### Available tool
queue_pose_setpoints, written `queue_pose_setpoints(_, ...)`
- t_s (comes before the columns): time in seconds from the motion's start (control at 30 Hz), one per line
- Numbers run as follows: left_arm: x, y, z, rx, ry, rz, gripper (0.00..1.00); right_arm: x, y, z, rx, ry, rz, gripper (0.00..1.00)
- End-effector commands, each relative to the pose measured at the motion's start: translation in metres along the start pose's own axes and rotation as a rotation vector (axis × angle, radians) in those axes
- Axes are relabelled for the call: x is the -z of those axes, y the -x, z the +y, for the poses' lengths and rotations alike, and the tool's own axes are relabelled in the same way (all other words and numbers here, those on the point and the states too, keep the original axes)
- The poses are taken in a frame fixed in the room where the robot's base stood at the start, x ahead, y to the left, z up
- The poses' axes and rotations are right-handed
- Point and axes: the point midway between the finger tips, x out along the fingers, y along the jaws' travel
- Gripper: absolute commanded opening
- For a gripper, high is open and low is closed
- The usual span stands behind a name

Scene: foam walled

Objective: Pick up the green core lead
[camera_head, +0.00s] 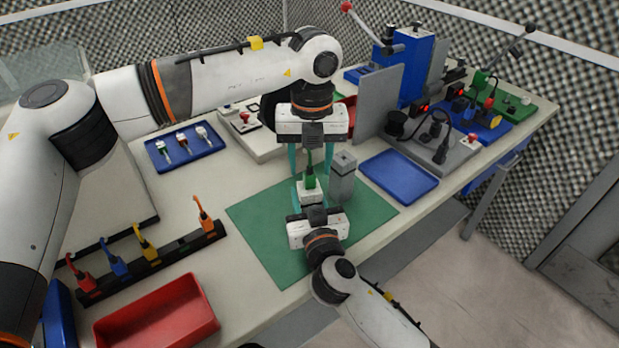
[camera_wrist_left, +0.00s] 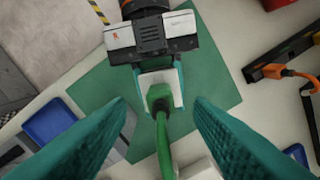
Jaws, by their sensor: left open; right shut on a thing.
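The green core lead (camera_head: 309,179) stands with its plug in a small white block (camera_head: 311,193) over the green mat (camera_head: 262,222). In the left wrist view the green plug (camera_wrist_left: 159,98) is at the block's front and its cable runs toward the lower edge. My right gripper (camera_head: 311,196) is shut on the white block; its teal fingers flank the block in the left wrist view (camera_wrist_left: 158,80). My left gripper (camera_head: 311,168) points down from above, open, with its fingers on either side of the lead; I see no clear contact with it.
A grey block (camera_head: 342,177) stands close to the right of the grippers. A blue tray (camera_head: 399,175) lies to the right. A black rack (camera_head: 152,260) with red, blue, yellow and orange leads and a red bin (camera_head: 158,314) are at the left. A blue tray (camera_head: 185,147) holds small plugs.

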Motion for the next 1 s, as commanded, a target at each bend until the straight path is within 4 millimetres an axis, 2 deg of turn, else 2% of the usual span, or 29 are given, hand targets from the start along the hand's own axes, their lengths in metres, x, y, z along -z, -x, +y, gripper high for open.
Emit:
queue_pose_setpoints(0.1, -0.001, -0.02, -0.001, 0.001, 0.0, -0.002, 0.47, 0.0, 0.0, 0.0, 0.0, 0.0, 0.0, 0.13)
queue_pose_setpoints(0.2, -0.001, -0.03, -0.001, 0.001, 0.0, -0.003, 0.47, 0.0, 0.0, 0.0, 0.0, 0.0, 0.0, 0.13)
queue_pose_setpoints(0.4, -0.001, -0.031, -0.001, 0.001, 0.0, -0.001, 0.47, 0.0, 0.0, 0.0, 0.0, 0.0, 0.0, 0.13)
queue_pose_setpoints(0.47, -0.001, -0.031, -0.001, 0.001, 0.0, -0.001, 0.39, 0.0, 0.0, 0.0, 0.0, 0.0, 0.0, 0.13)
queue_pose_setpoints(0.7, -0.001, -0.031, -0.001, 0.0, 0.0, -0.001, 0.0, 0.0, 0.0, 0.0, 0.0, 0.0, 0.0, 0.13)
queue_pose_setpoints(1.0, -0.001, -0.028, 0.0, 0.0, 0.0, 0.0, 0.0, 0.0, 0.0, 0.0, 0.0, 0.0, 0.0, 0.13)
